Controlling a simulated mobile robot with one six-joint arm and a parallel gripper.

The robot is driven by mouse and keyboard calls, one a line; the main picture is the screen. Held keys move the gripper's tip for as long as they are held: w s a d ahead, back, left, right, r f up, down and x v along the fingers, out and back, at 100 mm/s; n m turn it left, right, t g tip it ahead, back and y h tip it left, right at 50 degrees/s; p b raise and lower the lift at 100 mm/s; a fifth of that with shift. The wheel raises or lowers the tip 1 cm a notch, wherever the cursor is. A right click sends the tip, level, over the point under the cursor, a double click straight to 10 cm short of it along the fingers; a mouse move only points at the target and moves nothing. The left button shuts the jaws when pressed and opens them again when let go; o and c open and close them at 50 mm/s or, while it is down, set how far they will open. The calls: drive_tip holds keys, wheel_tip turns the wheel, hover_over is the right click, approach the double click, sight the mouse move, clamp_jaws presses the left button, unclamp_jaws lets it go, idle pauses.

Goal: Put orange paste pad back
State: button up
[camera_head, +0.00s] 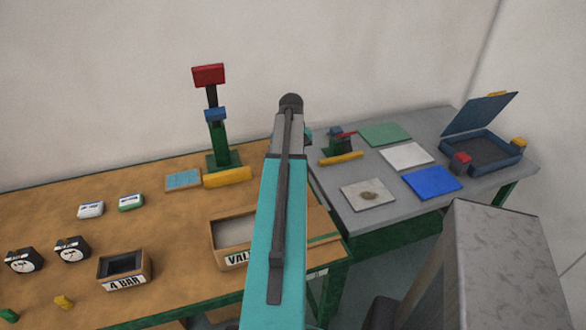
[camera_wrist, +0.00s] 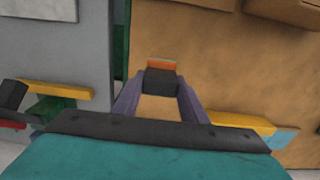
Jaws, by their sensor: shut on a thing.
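My gripper (camera_wrist: 161,95) shows in the wrist view, its two purple-grey fingers closed on a small dark block with an orange face, which looks like the orange paste pad (camera_wrist: 162,66). The pad is held between the fingertips, seen over the brown table edge near the gap between the two tables. In the head view my teal arm hides the gripper and the pad.
A grey table (camera_head: 447,121) on the right bears a grey plate with a brown smudge (camera_head: 368,194), green (camera_head: 384,133), white (camera_head: 407,156) and blue (camera_head: 432,182) sheets, and an open blue box (camera_head: 508,155). The brown table (camera_head: 160,240) holds a green press (camera_head: 219,140) and a bin (camera_head: 229,240).

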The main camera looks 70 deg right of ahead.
drive_tip(key=shift+w+d+f+p, duration=0.1)
drive_tip(key=shift+w+d+p, duration=0.15)
drive_tip(key=shift+d, duration=0.8)
drive_tip(key=shift+w+d+f+p, duration=0.1)
drive_tip(key=shift+d+p, duration=0.1)
drive_tip(key=shift+d, duration=0.8)
drive_tip(key=shift+f, duration=0.15)
drive_tip(key=shift+f+p, duration=0.75)
drive_tip(key=shift+f, duration=0.85)
drive_tip(key=shift+f, duration=0.2)
drive_tip(key=o, duration=0.9)
drive_tip(key=shift+r, duration=0.25)
